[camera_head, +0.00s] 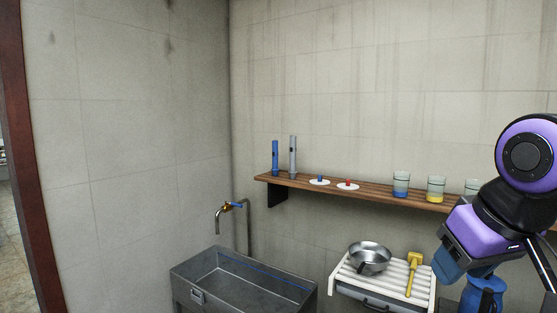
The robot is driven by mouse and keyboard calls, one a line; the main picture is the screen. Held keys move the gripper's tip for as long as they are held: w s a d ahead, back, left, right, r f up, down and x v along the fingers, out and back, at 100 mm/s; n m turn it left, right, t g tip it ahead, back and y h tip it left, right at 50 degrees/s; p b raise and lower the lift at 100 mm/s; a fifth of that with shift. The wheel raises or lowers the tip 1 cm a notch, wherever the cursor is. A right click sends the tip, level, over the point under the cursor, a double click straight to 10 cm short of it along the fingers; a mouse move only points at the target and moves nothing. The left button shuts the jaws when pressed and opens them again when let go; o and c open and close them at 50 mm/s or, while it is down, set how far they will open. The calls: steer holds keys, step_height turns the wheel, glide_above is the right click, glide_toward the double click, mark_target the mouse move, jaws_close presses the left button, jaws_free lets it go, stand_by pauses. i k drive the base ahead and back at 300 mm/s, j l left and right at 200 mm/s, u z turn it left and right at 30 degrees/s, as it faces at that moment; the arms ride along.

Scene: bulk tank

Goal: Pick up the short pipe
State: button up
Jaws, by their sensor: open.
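Two upright tubes stand at the left end of the wooden wall shelf (374,191). The blue one (275,158) is the shorter, and I take it as the short pipe. The grey one (293,156) just to its right is taller. My gripper (448,266) is at the right side of the view, pointing down and left, lower than the shelf and well away from both tubes. It is open and holds nothing that I can see. Its far finger is partly hidden.
Right of the tubes are two white discs with blue (320,181) and red (347,185) knobs, then several glasses (401,184). Below are a metal sink (243,281) with a tap (229,207), and a white ribbed top (393,277) with a steel bowl (370,257) and yellow mallet (413,272).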

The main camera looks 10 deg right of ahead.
mark_target(274, 169)
steer(key=i+j+z, duration=0.1)
steer(key=z, duration=0.3)
steer(key=i+j+z, duration=0.1)
steer(key=z, duration=0.25)
steer(key=i+j+z, duration=0.2)
steer(key=j, duration=0.5)
steer(key=i+j+z, duration=0.2)
steer(key=j, duration=0.5)
steer(key=j+z, duration=0.25)
steer(key=j, duration=0.4)
